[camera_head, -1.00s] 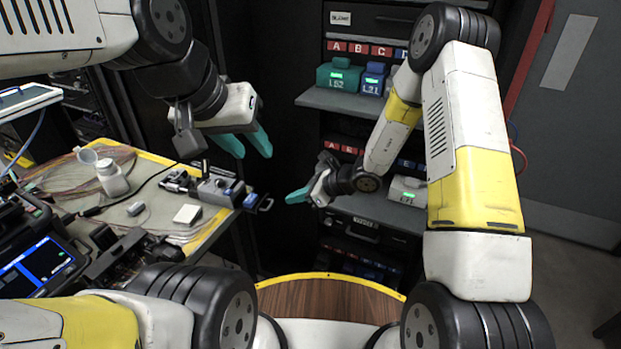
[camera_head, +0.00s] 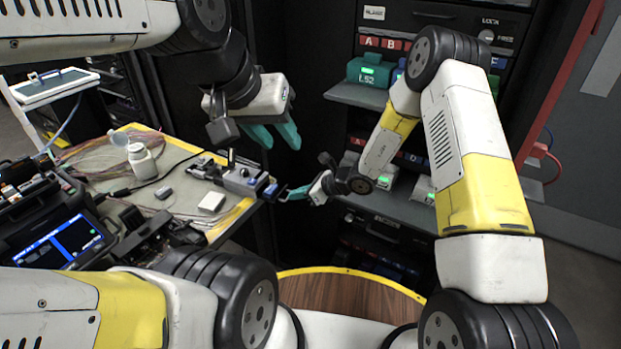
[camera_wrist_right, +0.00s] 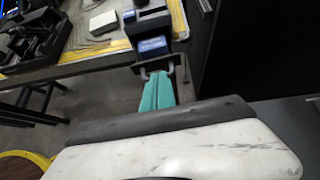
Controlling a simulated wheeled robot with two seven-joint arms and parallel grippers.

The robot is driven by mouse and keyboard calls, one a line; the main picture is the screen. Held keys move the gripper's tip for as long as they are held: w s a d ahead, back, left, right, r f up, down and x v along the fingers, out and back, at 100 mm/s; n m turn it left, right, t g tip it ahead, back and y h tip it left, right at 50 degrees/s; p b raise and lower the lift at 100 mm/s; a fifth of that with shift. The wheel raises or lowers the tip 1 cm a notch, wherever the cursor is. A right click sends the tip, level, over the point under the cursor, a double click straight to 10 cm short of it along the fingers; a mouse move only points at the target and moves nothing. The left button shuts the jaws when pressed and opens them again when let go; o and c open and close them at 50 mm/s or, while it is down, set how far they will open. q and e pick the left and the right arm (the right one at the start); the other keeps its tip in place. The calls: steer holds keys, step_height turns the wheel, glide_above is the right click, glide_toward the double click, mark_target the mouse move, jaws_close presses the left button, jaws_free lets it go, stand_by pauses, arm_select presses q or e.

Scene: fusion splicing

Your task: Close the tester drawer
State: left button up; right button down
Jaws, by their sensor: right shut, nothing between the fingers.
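A small grey and blue tester (camera_head: 240,180) sits at the right edge of the work table, its blue front and dark drawer handle (camera_head: 281,190) toward my right gripper. In the right wrist view the blue drawer front (camera_wrist_right: 153,45) and handle (camera_wrist_right: 155,66) stick out past the table edge. My right gripper (camera_head: 284,196) is shut and empty, its teal fingertips (camera_wrist_right: 158,78) at the handle; whether they touch it I cannot tell. My left gripper (camera_head: 275,138) hangs above and behind the tester, teal fingers apart and empty.
The work table (camera_head: 190,185) holds a white bottle (camera_head: 141,160), a white block (camera_head: 212,201), loose fibres and a splicer with a lit screen (camera_head: 62,245). A dark rack with pulled-out shelves (camera_head: 358,95) and green and blue boxes stands behind my right arm.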

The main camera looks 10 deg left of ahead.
mark_target(272, 189)
steer(key=a, duration=0.2)
steer(key=w+a, duration=0.1)
steer(key=a, duration=0.3)
steer(key=shift+w+a, duration=0.3)
steer(key=shift+a, duration=0.1)
steer(key=shift+a+r, duration=0.1)
steer(key=shift+d+r, duration=0.3)
steer(key=shift+r, duration=0.05)
steer(key=v, duration=1.3)
steer(key=s+d+r+n+h, duration=0.1)
steer(key=s+d+r+n, duration=0.3)
steer(key=r, duration=0.3)
steer(key=s+d+r+n, duration=0.3)
steer(key=r+n, duration=0.2)
steer(key=r, duration=0.2)
steer(key=s+d+r+n+h, duration=0.1)
steer(key=s+d+r+n, duration=0.3)
steer(key=r, duration=0.3)
steer(key=s+d+r+n+t+h, duration=0.1)
steer(key=s+d+r+n+h, duration=0.2)
steer(key=s+d, duration=0.4)
steer(key=s+d+r+n+t+h, duration=0.2)
steer(key=s+d+n, duration=0.3)
steer(key=d, duration=0.5)
steer(key=shift+s+d+r+n+h, duration=0.4)
steer(key=shift+s+r+h, duration=0.3)
steer(key=shift+s, duration=0.45)
